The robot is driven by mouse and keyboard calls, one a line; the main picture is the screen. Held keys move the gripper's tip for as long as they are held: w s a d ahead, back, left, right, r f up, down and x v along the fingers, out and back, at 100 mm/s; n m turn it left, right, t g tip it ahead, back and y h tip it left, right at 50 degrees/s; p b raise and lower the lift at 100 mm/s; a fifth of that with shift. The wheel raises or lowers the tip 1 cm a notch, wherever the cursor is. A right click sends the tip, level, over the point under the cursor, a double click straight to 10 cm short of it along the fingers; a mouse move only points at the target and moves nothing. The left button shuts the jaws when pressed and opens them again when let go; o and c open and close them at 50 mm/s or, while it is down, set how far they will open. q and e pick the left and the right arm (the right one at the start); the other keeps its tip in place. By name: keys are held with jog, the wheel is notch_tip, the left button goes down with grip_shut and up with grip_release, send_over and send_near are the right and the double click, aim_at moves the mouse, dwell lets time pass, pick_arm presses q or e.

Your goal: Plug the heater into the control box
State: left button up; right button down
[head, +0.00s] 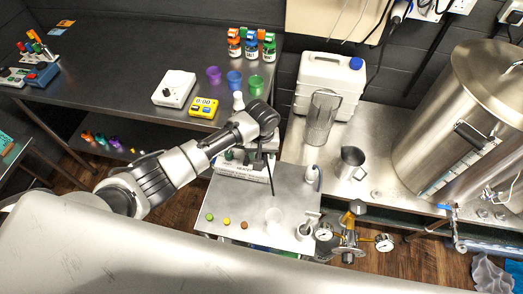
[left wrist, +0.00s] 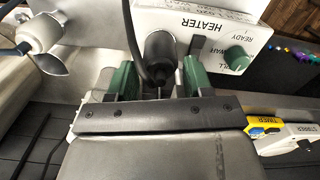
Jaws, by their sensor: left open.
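The white control box (head: 242,172) sits at the back of the grey cart top. In the left wrist view its face (left wrist: 205,22) reads HEATER and READY and carries a green knob. A black plug (left wrist: 160,48) with a black cable is at that face, left of the HEATER label; I cannot tell how deep it sits. My left gripper (head: 259,158) is over the box. In the left wrist view its green-padded fingers (left wrist: 159,82) are open, one on each side of the plug. In the head view the arm hides part of the box. My right gripper is not in view.
The cart top (head: 233,198) holds small coloured discs and a white cup. A clear pitcher (head: 320,118), a steel jug (head: 350,162) and a large steel kettle (head: 455,110) stand right. A yellow timer (head: 203,108) and a white stirrer (head: 174,88) are on the dark bench.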

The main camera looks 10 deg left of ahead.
pick_arm(q)
jog(key=shift+r+p, duration=1.65)
jog(key=shift+r, duration=0.1)
notch_tip(320, 180, up, 3)
jog(key=shift+f+p, duration=0.2)
jog(key=shift+p, duration=0.9)
notch_tip(320, 180, up, 3)
jog(key=shift+f, duration=0.15)
jog(key=shift+s, duration=0.1)
